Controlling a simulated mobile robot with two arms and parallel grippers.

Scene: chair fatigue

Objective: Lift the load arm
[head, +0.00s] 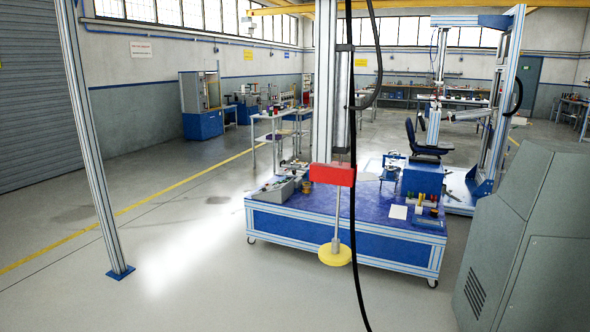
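A vertical grey actuator (342,98) hangs in the foreground, right of centre. A red block (332,174) sits at its lower end. A thin grey rod (337,215) runs down from the block to a round yellow pad (335,253). This looks like the load arm, but I cannot be sure. The rod is about upright, and the pad appears in front of the blue-sided cart. A black cable (353,150) hangs past the actuator. Neither of my grippers shows in the head view.
A wheeled blue cart (300,228) with trays and small parts stands behind the pad. A grey-green cabinet (530,240) fills the right front. A profile post (90,150) stands at left. A dark chair (424,140) stands behind the cart. The left floor is clear.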

